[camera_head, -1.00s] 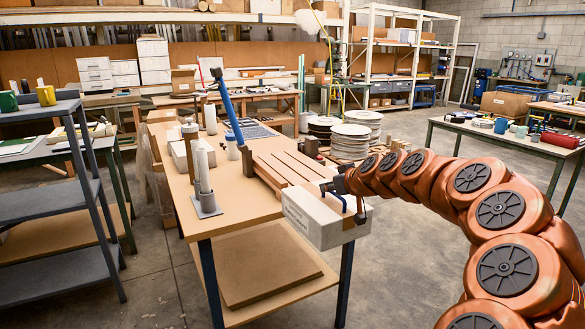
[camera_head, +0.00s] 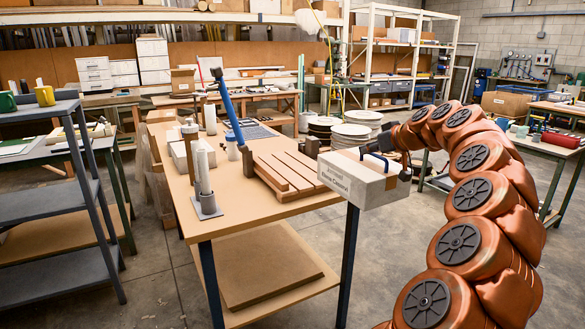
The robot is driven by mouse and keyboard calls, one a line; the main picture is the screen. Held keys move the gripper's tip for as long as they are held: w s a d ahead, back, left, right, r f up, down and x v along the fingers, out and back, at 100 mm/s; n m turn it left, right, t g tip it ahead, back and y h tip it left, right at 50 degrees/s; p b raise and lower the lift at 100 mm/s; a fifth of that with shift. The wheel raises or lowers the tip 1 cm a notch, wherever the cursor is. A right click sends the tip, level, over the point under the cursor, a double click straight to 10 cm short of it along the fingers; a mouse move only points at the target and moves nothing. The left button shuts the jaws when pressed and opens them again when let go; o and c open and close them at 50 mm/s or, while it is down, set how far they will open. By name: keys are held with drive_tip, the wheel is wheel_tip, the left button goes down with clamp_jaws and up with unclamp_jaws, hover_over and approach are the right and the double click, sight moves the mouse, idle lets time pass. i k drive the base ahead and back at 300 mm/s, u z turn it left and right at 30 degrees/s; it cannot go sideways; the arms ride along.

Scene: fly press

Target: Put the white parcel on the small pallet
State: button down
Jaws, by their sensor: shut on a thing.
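The white parcel (camera_head: 352,186) is a pale box with a brown tape strip and printing on its side. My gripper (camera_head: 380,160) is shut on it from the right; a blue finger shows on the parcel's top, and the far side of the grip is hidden. The parcel is in the air at the right end of the near table, beside the small pallet. The small pallet (camera_head: 285,172) is a low slatted wooden platform lying on the tabletop. Its top looks bare, and the parcel hides part of its right end.
The wooden table (camera_head: 232,223) also holds upright grey tubes on a base (camera_head: 206,188), a blue-handled lever (camera_head: 226,103) and a white box (camera_head: 181,152). Stacked round discs (camera_head: 350,131) stand behind the parcel. A grey shelf rack (camera_head: 45,205) stands at left.

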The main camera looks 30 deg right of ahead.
sight(295, 163)
drive_tip(key=z, duration=0.05)
drive_tip(key=i, duration=1.45)
drive_tip(key=u, duration=0.05)
